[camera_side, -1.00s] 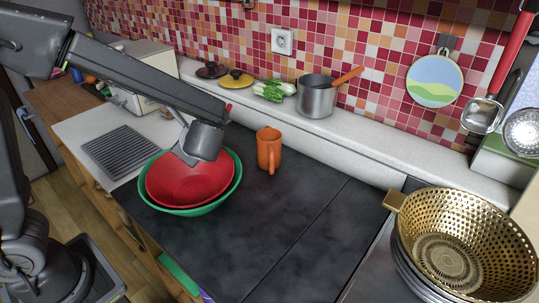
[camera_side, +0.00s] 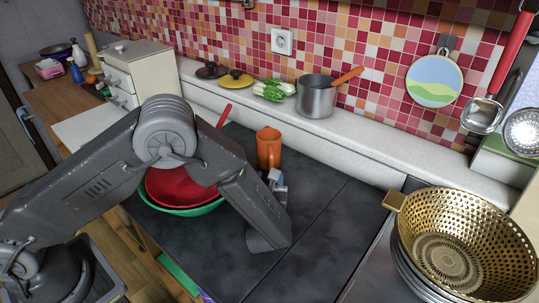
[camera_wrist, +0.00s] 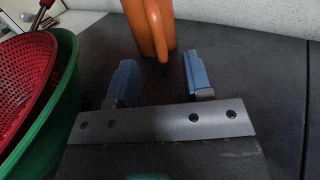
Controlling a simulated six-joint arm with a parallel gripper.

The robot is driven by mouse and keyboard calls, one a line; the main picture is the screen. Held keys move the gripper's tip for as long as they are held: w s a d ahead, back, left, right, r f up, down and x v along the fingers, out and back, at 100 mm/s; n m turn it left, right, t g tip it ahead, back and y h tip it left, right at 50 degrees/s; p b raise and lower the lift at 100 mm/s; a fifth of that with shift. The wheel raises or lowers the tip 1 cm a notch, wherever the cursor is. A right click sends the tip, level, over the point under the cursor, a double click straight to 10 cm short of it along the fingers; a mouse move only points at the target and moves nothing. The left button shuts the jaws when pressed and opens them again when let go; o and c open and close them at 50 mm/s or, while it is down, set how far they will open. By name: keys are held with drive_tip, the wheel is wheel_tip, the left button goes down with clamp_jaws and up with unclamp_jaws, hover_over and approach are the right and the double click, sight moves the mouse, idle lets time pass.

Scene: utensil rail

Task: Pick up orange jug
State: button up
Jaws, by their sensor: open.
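The orange jug (camera_side: 268,147) stands upright on the dark countertop, near the white ledge along the wall. Its handle points toward my gripper in the wrist view, where the jug (camera_wrist: 146,25) shows at the top, cut off by the frame edge. My gripper (camera_side: 277,180) is low over the counter, just in front of the jug in the side view. In the wrist view its two blue fingers (camera_wrist: 157,75) are spread apart with nothing between them. The jug lies just beyond the fingertips, roughly in line with the gap.
A red colander (camera_wrist: 22,75) sits in a green bowl (camera_wrist: 66,95) left of my gripper, close by. A golden colander (camera_side: 470,245) is at right. The counter between is clear.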

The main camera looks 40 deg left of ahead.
sight(272, 163)
drive_tip(key=shift+f+x, duration=0.15)
drive_tip(key=shift+x, duration=1.75)
drive_tip(key=shift+f+x, duration=0.1)
drive_tip(key=shift+x, duration=1.8)
clamp_jaws()
drive_tip(key=shift+r, duration=0.1)
